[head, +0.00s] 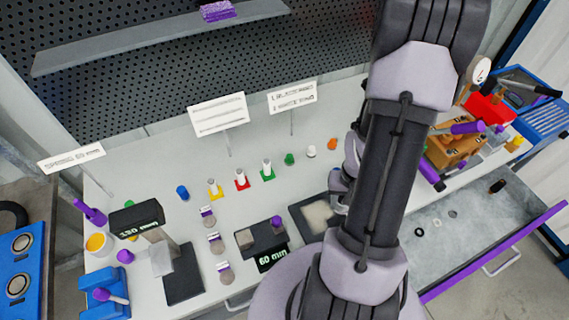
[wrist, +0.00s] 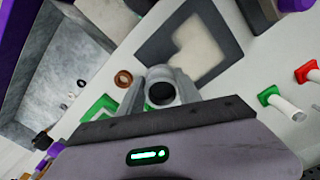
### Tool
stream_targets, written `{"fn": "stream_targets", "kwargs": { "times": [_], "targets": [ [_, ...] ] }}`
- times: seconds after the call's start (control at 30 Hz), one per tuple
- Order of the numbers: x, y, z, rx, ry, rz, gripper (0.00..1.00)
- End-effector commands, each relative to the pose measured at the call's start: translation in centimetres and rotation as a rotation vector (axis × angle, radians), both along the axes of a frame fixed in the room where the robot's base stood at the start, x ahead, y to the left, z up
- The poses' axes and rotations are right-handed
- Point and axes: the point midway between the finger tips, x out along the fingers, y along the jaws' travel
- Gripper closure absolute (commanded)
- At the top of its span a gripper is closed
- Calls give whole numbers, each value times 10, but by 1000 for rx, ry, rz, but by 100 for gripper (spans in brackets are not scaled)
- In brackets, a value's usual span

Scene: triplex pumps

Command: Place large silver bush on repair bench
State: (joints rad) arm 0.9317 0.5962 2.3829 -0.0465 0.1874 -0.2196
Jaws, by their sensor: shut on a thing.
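My gripper (wrist: 161,88) is at the centre of the wrist view, its grey fingers shut on a short round piece (wrist: 160,94) with a dark opening. The piece looks like the silver bush, but its sides are mostly hidden by the fingers. It is held over the white bench top (wrist: 235,85), which also shows in the head view (head: 150,185). The dark-framed pad with a pale inset (wrist: 198,48) lies beyond the fingers. In the head view my arm hides most of the gripper and the bush, beside that pad (head: 318,217).
An open grey drawer (head: 460,240) at the right holds several small rings and a dark cylinder (head: 497,186). An orange fixture (head: 455,150) stands at the right.

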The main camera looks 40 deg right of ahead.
Motion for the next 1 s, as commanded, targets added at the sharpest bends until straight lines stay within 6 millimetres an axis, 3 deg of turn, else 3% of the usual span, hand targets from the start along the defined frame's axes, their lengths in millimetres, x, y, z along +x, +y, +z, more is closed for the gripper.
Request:
{"fn": "stream_targets", "kwargs": {
  "times": [0.13,0.4,0.5,0.63,0.83,1.0],
  "targets": [
    [28,4,-4,-1,-1,7,100],
    [122,18,-14,-2,-2,6,100],
    [145,22,-16,-1,-1,2,100],
    [157,24,-20,1,1,0,100],
    [157,24,-53,1,1,0,100],
    [157,24,-51,0,0,0,100]
  ]
}}
